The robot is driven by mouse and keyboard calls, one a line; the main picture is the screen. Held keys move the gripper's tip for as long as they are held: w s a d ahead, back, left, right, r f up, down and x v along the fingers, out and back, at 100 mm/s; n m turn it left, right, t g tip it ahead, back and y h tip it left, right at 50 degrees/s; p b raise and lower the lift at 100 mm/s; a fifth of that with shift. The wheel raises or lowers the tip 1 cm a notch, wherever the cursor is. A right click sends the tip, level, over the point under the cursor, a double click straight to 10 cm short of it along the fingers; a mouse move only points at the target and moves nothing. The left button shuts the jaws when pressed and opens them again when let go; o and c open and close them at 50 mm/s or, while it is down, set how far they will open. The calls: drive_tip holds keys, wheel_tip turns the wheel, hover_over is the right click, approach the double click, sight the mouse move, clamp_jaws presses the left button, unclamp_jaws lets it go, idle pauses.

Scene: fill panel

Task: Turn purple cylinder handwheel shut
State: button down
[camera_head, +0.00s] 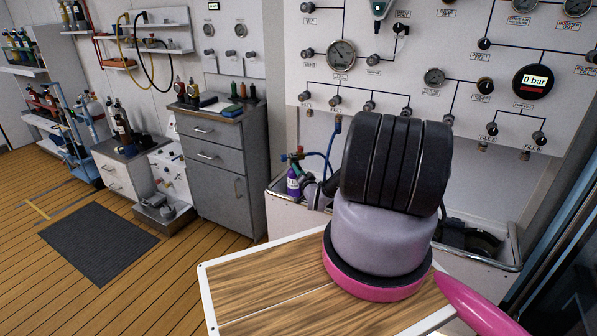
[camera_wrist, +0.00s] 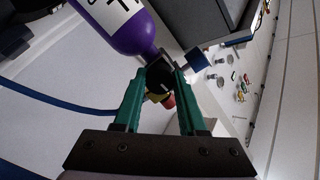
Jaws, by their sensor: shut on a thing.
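In the head view the purple cylinder (camera_head: 293,183) stands upright in the white trough below the panel. My gripper (camera_wrist: 163,76), with two green fingers, is at the cylinder's valve. It is shut on a dark round part between the fingertips, which appears to be the handwheel (camera_wrist: 158,79). A red and yellow part shows just below it. In the head view my own arm hides most of the gripper and the space beside the cylinder.
A blue hose (camera_head: 331,148) runs down from the panel (camera_head: 400,60) to the valve area; it also crosses the left of the wrist view (camera_wrist: 60,103). A blue fitting (camera_wrist: 197,60) sits beside the right fingertip. A grey cabinet (camera_head: 222,165) stands left of the trough (camera_head: 281,207).

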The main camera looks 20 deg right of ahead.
drive_tip(key=shift+f+m, duration=0.1)
drive_tip(key=shift+m, duration=0.2)
drive_tip(key=shift+c, duration=2.4)
unclamp_jaws()
drive_tip(key=s+a, duration=0.1)
drive_tip(key=s, duration=0.9)
drive_tip(key=shift+s, duration=0.4)
drive_tip(key=shift+f, duration=0.1)
